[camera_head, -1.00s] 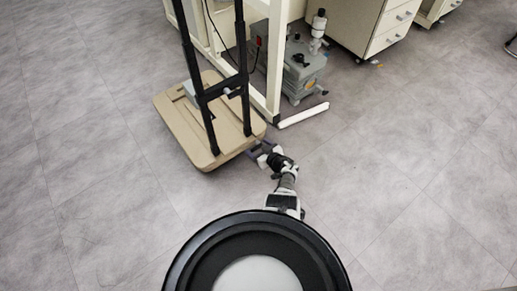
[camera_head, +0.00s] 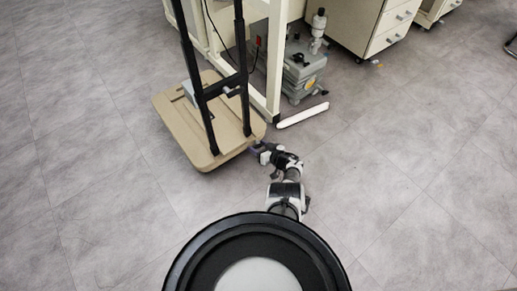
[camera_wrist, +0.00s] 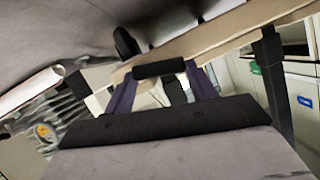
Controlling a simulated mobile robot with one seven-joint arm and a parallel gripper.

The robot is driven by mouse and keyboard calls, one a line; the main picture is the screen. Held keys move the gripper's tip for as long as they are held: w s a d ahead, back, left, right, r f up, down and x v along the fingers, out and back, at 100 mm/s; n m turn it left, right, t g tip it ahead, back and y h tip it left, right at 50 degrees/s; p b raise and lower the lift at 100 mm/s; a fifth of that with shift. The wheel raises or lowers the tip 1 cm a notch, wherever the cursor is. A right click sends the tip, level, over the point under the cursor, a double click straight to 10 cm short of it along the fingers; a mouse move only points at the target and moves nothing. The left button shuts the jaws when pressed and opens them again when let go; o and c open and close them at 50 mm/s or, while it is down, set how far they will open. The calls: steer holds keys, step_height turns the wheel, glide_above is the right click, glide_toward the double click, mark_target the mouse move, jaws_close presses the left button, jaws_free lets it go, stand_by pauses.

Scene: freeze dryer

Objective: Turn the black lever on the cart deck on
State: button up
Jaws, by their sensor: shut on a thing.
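The tan cart deck (camera_head: 176,128) stands on the floor left of centre in the head view, with black uprights on it. My gripper (camera_head: 258,149) is low at the deck's right-hand edge. In the wrist view, the fingers of my gripper (camera_wrist: 160,80) are purple and come in from both sides to a black bar, the black lever (camera_wrist: 160,69). They are shut on it. The tan deck edge (camera_wrist: 225,35) runs behind. The lever's pivot is hidden. In the head view the lever is too small to make out.
A pale bench frame leg (camera_head: 274,75) stands behind the deck, with a grey pump (camera_head: 303,72) beside it. A white tube (camera_head: 303,115) lies on the floor right of the leg. The floor on the right is clear.

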steer(key=m+b, duration=0.1)
steer(key=m+y+b, duration=0.1)
steer(key=m+g+b, duration=0.1)
steer(key=shift+w+d+y+b, duration=0.25)
steer(key=shift+d+y+b, duration=0.05)
steer(key=shift+d+y, duration=0.1)
steer(key=shift+w+d+r+m+y+b, duration=0.15)
steer(key=shift+m+y+b, duration=0.45)
steer(key=shift+m+b, duration=0.65)
steer(key=shift+r, duration=0.1)
steer(key=o, duration=1)
steer(key=p+v, duration=0.4)
steer(key=v, duration=1)
steer(key=shift+w, duration=0.2)
